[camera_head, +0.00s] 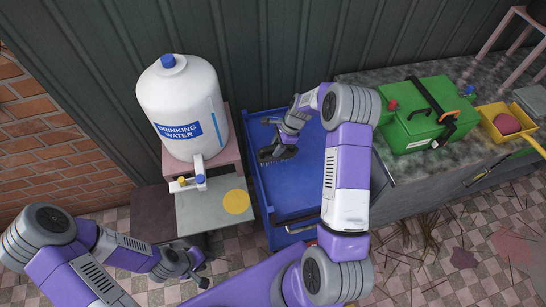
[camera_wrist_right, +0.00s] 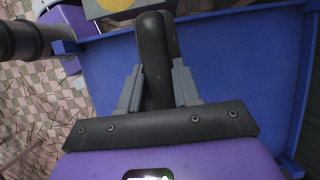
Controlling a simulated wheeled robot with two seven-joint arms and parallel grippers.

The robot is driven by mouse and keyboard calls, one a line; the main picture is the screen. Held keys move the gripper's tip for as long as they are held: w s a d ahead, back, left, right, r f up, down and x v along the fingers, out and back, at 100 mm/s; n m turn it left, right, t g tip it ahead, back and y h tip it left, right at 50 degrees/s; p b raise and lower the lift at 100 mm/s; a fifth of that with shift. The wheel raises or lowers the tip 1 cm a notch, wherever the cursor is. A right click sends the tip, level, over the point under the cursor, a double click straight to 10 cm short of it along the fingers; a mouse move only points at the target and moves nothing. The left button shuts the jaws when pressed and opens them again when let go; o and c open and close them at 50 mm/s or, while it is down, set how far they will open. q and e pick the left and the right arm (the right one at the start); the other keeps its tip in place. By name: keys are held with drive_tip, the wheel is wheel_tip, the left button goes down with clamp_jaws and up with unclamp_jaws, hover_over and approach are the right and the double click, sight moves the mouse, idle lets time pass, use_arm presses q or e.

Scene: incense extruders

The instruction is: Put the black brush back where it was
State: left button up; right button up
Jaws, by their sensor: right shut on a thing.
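The black brush (camera_head: 275,153) is held by my right gripper (camera_head: 287,138) over the blue tray (camera_head: 300,196). In the right wrist view, the brush's dark rounded handle (camera_wrist_right: 154,60) stands between the two grey fingers of the right gripper (camera_wrist_right: 158,88), which are shut on it. I cannot tell whether the brush touches the tray floor. My left gripper (camera_head: 192,268) is low at the left, below the grey-green board, away from the brush. Its fingertips are too small to read.
A white water jug (camera_head: 181,95) stands left of the tray. Below it is a board with a yellow disc (camera_head: 236,202). A green case (camera_head: 428,113) and a yellow bin (camera_head: 491,124) sit on the stone ledge (camera_head: 395,90) at right. The tray has raised edges.

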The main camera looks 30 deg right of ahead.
sight(277, 159)
drive_tip(key=f, duration=0.4)
drive_tip(key=shift+s+f, duration=0.15)
drive_tip(key=shift+s, duration=0.05)
drive_tip(key=shift+w+f, duration=0.1)
drive_tip(key=shift+f, duration=1.85)
drive_tip(key=shift+f+b, duration=0.1)
drive_tip(key=shift+b, duration=0.25)
drive_tip(key=o, duration=1)
drive_tip(key=shift+d+r, duration=0.1)
drive_tip(key=shift+r, duration=0.25)
drive_tip(key=v, duration=1.1)
drive_tip(key=shift+d+r+p, duration=0.15)
drive_tip(key=shift+r+p, duration=0.1)
drive_tip(key=shift+p, duration=0.15)
